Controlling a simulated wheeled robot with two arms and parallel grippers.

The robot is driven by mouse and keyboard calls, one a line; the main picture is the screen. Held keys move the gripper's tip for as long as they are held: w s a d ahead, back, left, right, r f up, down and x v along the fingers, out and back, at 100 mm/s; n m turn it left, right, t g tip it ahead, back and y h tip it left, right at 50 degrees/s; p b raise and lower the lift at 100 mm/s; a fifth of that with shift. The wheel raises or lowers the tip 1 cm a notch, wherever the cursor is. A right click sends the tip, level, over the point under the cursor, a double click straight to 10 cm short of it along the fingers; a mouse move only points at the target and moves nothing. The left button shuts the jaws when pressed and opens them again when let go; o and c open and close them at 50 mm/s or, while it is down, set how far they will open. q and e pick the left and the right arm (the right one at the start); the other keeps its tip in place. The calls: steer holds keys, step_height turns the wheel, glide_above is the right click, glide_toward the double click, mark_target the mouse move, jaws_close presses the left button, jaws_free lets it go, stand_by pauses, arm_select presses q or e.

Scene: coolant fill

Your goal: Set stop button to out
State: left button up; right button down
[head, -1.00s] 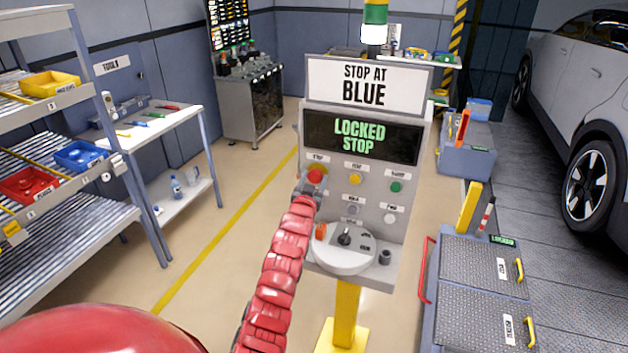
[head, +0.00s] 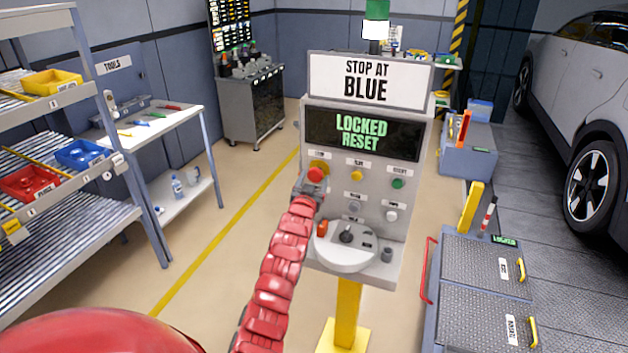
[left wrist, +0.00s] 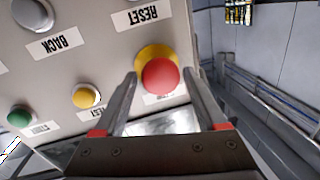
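The red stop button (head: 316,174) with its yellow collar is at the upper left of the grey control panel (head: 400,150). In the left wrist view the red cap (left wrist: 160,76) stands proud of the collar. My left gripper (head: 309,188) is at the panel just below the button. In the left wrist view its two fingers (left wrist: 161,82) are apart, one on each side of the cap. I cannot tell whether they touch it. The display (head: 362,134) reads LOCKED RESET. My right gripper is not in view.
Yellow, green, grey and white buttons (head: 398,184) lie close by on the panel. A rotary dial (head: 346,236) sits on the ledge below. A sign above reads STOP AT BLUE (head: 367,80). A grey cart (head: 470,280) stands at the right.

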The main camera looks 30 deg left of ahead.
arm_select(q)
steer(key=shift+o, duration=0.9)
steer(key=shift+r, duration=0.1)
steer(key=shift+s+d+b, duration=0.15)
steer(key=shift+s+b, duration=0.2)
steer(key=shift+s, duration=0.2)
steer(key=b+v, duration=0.5)
steer(key=v, duration=1.1)
steer(key=shift+s+d, duration=0.1)
